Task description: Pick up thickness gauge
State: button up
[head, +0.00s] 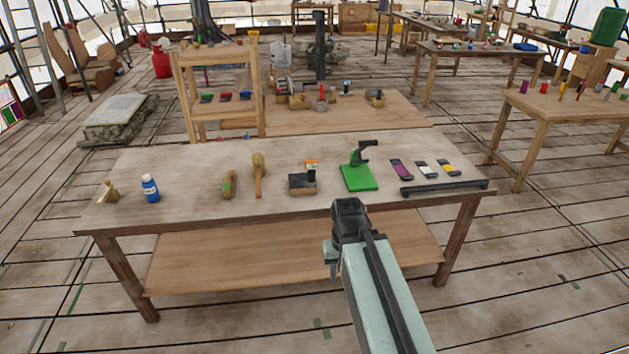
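I cannot tell for sure which tool is the thickness gauge. One candidate is a small dark device with an orange and white top (303,180), standing on the wooden table (200,210) near its middle. Another is a green plate with a dark green C-shaped frame (360,172), just right of it. My gripper (349,212) is at the end of my arm, at the table's front edge below these two tools. It appears apart from them. Its fingers are too unclear to show whether they are open or shut.
On the same table are a blue bottle (150,188), a wooden mallet (259,176), a brush-like tool (229,184), several coloured small items (425,169) and a long black bar (445,187). A wooden rack (190,100) stands behind. Other tables are at the right.

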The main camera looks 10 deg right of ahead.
aim_at(311, 165)
jog(key=u, duration=0.2)
jog(key=i, duration=1.15)
jog(key=u, duration=0.75)
jog(key=i, duration=0.95)
jog(key=u, duration=0.2)
jog(key=k, duration=0.85)
jog(key=u, duration=0.2)
jog(key=i, duration=0.85)
jog(key=z, duration=0.1)
